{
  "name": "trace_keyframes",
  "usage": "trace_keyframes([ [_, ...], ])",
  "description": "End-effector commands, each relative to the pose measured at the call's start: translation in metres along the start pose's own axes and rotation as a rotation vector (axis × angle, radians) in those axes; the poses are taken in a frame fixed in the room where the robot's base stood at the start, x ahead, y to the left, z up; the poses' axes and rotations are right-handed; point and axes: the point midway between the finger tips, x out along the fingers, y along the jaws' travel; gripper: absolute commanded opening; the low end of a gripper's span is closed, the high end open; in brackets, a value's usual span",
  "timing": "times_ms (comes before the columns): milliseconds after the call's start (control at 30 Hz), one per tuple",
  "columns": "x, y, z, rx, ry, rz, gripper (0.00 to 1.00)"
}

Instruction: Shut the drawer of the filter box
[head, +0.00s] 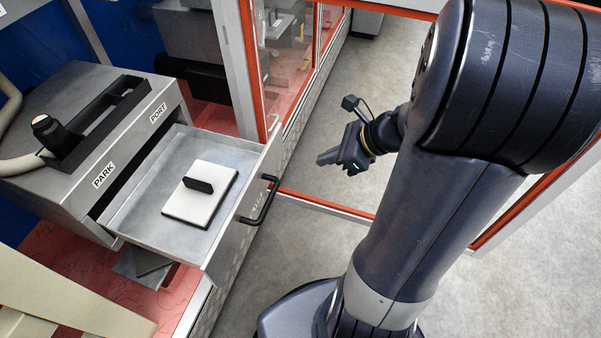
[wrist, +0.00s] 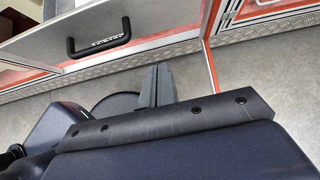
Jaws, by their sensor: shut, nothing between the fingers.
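The drawer front carries a black handle (head: 260,200); the handle also shows at the upper left of the wrist view (wrist: 98,44). My gripper (head: 328,157) is shut and empty, to the right of the drawer front and apart from it. In the wrist view its fingers (wrist: 157,80) are together.
A red-framed glass panel (head: 290,60) stands behind the drawer, with a red rail along the floor. A cream slatted thing (head: 60,290) is at the lower left. A black lever with a hose (head: 52,132) sits on the box. Grey floor lies clear between drawer and my base.

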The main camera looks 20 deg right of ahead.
Motion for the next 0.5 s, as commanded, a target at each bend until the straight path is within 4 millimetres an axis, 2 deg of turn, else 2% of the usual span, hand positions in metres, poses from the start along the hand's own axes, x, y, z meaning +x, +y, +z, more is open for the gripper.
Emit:
trace_keyframes([
  [133,0.009,0.0,0.0,0.029,-0.012,-0.001,0.0],
  [233,0.024,0.0,0.0,0.026,-0.01,0.001,0.0],
  [500,0.083,0.001,-0.001,0.023,-0.008,0.003,0.0],
])
